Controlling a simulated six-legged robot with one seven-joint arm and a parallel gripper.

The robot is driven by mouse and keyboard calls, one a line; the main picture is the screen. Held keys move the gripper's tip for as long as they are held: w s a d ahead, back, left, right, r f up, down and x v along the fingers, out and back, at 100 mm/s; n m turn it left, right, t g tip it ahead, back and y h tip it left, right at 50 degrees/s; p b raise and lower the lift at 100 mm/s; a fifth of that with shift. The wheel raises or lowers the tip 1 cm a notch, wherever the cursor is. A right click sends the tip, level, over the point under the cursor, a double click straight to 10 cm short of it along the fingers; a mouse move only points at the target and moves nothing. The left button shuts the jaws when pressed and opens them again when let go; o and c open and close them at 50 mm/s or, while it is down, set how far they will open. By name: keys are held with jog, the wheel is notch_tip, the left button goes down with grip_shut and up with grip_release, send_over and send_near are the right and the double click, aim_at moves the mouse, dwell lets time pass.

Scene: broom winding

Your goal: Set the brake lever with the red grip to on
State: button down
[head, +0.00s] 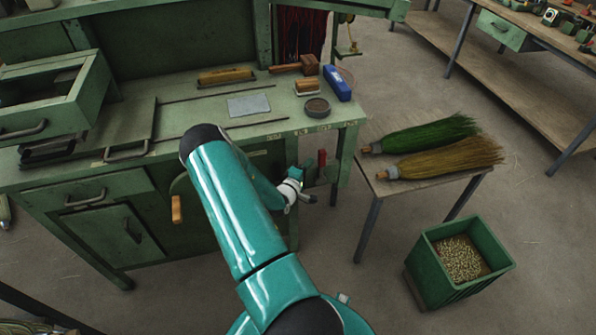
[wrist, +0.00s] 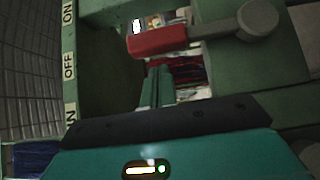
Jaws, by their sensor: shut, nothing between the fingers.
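The brake lever's red grip (wrist: 158,40) is in the upper middle of the wrist view. Its arm runs right to a round grey pivot (wrist: 257,19). A green plate at the left carries an ON label (wrist: 68,12), an OFF label (wrist: 69,65) and another partly cut label. The grip lies level with the gap between the upper ON and OFF. My gripper (wrist: 157,72) is shut and empty, its fingertips just below the grip in the picture; contact cannot be told. In the head view the red grip (head: 321,160) shows beside my wrist at the bench's right end.
The green bench (head: 230,130) holds a blue box (head: 337,83), a round dark tin (head: 317,107) and wooden blocks. A low table at right (head: 385,186) bears two broom heads. A green bin (head: 440,285) stands on the floor. A wooden-handled crank (head: 177,209) hangs at the bench front.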

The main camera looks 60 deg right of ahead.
aim_at(325, 159)
jog(key=shift+s+d, duration=0.55)
jog(key=shift+d, duration=0.05)
jog(key=shift+r, duration=0.1)
jog(key=shift+s+d+r+m+y, duration=0.2)
jog(key=shift+s+d+m+y, duration=0.2)
jog(key=shift+s+d, duration=0.1)
jog(key=shift+s+d+r+m+y, duration=0.2)
jog(key=shift+s+d+m+y, duration=0.75)
jog(key=shift+s+d, duration=0.3)
jog(key=shift+s+d+f+m+t+y, duration=0.25)
jog(key=shift+s+d+y, duration=0.1)
jog(key=shift+s+d, duration=0.25)
jog(key=shift+s+d+f+m+t+y, duration=0.2)
jog(key=shift+s+d+t+y, duration=0.1)
jog(key=shift+s+d, duration=0.3)
jog(key=shift+s, duration=0.1)
